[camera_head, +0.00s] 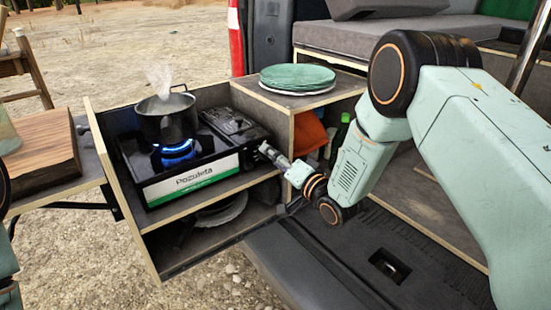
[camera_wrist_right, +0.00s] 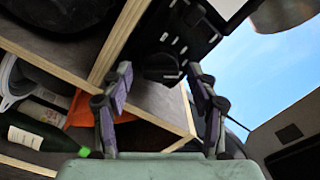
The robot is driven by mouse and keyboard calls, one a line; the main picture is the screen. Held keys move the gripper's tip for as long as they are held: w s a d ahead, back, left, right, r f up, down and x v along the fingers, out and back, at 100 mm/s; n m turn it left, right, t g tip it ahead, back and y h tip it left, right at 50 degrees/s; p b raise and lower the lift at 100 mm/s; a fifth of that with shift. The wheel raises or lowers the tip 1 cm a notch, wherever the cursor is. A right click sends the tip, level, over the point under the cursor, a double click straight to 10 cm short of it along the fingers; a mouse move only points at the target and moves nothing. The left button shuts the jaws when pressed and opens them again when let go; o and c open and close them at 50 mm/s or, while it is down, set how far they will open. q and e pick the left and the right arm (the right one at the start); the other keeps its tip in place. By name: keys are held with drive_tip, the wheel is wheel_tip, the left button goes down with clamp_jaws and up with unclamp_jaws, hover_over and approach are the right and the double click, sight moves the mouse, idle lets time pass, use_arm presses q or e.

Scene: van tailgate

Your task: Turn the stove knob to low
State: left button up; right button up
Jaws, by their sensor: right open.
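The camp stove (camera_head: 187,185) has a white and green front and sits on the upper shelf of the pull-out unit. A blue flame (camera_head: 176,149) burns under its pot. My right gripper (camera_head: 266,150) is at the stove's right front corner. In the right wrist view, the gripper (camera_wrist_right: 160,80) has its two fingers apart. A dark round knob (camera_wrist_right: 160,68) on the black stove panel shows between and just beyond the fingertips; contact cannot be told. In the head view I cannot make out the knob. My left gripper is not in view.
A dark pot (camera_head: 168,118) steams on the burner. Green plates (camera_head: 298,77) lie on the box top to the right. An orange cloth (camera_head: 309,131) and a green bottle (camera_head: 340,133) stand below. A wooden board (camera_head: 42,155) lies at the left.

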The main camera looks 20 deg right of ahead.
drive_tip(key=shift+s+d, duration=0.1)
drive_tip(key=v, duration=1.1)
drive_tip(key=shift+s, duration=0.4)
drive_tip(key=shift+d, duration=0.1)
drive_tip(key=s+f+n+g+h, duration=0.4)
drive_tip(key=s+f+g, duration=0.55)
drive_tip(key=f, duration=0.65)
drive_tip(key=s+f+n+g+h, duration=0.1)
drive_tip(key=s+f+g, duration=0.2)
drive_tip(key=s, duration=1)
drive_tip(key=s+f+n+g+h, duration=0.1)
drive_tip(key=s+f+g, duration=0.3)
drive_tip(key=s, duration=1)
drive_tip(key=shift+a+f, duration=0.4)
drive_tip(key=shift+f, duration=0.2)
